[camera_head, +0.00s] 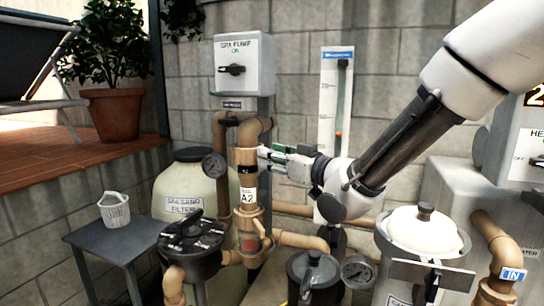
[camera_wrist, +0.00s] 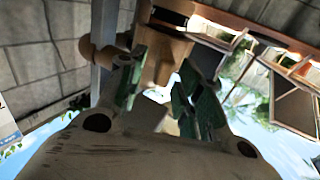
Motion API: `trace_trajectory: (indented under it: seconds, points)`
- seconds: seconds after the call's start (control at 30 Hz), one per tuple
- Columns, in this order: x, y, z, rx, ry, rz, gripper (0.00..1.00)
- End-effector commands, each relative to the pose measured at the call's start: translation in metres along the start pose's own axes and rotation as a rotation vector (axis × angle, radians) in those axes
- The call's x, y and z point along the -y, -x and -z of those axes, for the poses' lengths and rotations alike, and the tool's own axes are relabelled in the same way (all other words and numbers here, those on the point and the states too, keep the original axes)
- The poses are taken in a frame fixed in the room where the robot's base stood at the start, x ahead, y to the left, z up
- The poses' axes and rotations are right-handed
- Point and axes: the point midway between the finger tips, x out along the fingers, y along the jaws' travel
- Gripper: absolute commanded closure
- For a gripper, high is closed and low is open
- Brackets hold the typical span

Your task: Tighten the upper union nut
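The upper union nut (camera_head: 246,156) is a tan collar on the vertical pipe, just below the elbow and above the label A2. My gripper (camera_head: 264,157) reaches in from the right, its fingertips at the nut's right side. In the wrist view, the green finger pads of my gripper (camera_wrist: 158,82) stand apart, with tan pipework (camera_wrist: 163,55) beyond and between them. My gripper looks open. Whether a pad touches the nut cannot be told.
A gauge (camera_head: 214,165) sits left of the pipe. The spa pump box (camera_head: 244,65) hangs above. A side table (camera_head: 118,240) with a white basket (camera_head: 114,209) stands left.

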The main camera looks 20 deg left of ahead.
Motion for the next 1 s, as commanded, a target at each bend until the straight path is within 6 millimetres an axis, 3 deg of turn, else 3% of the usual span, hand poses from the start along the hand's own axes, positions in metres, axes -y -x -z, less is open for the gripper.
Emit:
trace_trajectory:
  seconds: [0.13,0.4,0.6,1.0]
  points:
    - [-0.0001,-0.0108,-0.0001,0.000,0.000,0.000,0.65]
    - [-0.0004,-0.0119,0.0002,0.000,0.000,-0.001,0.67]
    - [-0.0005,-0.0117,0.0002,0.000,0.000,-0.001,1.00]
    - [0.0069,-0.0144,0.0004,0.000,0.000,-0.016,1.00]
